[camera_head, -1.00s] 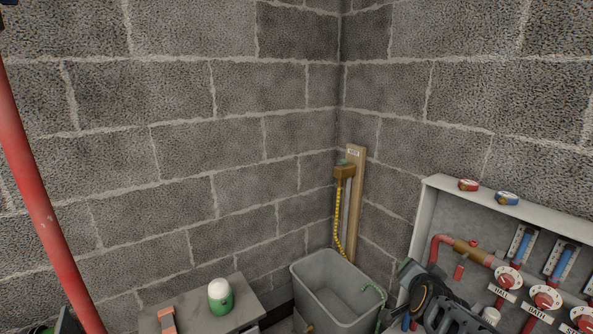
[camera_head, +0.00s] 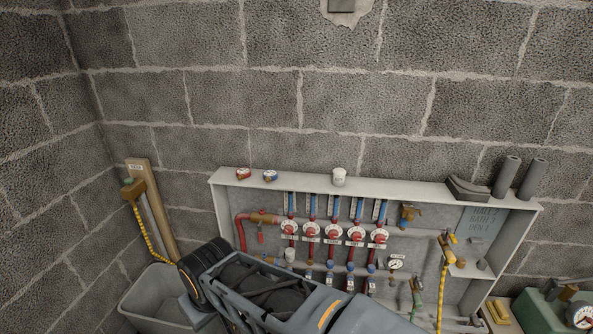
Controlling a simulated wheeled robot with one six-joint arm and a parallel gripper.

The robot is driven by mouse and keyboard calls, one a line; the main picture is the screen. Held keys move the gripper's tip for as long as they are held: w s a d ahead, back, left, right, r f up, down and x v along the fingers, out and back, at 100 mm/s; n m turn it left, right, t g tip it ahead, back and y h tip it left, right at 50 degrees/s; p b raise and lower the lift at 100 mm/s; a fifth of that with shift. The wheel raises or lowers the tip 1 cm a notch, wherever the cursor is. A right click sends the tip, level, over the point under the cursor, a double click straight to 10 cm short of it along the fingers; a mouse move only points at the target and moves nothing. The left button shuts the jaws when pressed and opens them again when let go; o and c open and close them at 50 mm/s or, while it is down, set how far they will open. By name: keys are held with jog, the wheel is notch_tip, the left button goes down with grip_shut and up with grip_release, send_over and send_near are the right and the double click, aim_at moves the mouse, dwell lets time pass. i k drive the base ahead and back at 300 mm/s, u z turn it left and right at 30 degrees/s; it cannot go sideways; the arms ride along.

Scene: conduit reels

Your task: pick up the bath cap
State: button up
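A red cap (camera_head: 243,174) and a blue cap (camera_head: 270,175) lie on top of the pale manifold cabinet (camera_head: 420,190), near its left end. Inside the cabinet is a row of several red-and-white round valve heads (camera_head: 332,231) with small labels under them. The labels are too small to read now; in the earlier view the first two read HALL and BATH. I cannot tell which cap is the bath cap. My gripper (camera_head: 200,268) is at the lower left end of my arm, in front of the cabinet and the grey bin, apart from both caps. Its fingers cannot be made out.
A white cup (camera_head: 339,176) stands on the cabinet top, with dark pipe pieces (camera_head: 507,177) at its right end. A grey bin (camera_head: 150,294) stands at lower left, below a wooden post (camera_head: 152,205). A green machine with a gauge (camera_head: 560,312) is at lower right.

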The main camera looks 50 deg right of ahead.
aim_at(339, 177)
jog(key=z, duration=1.85)
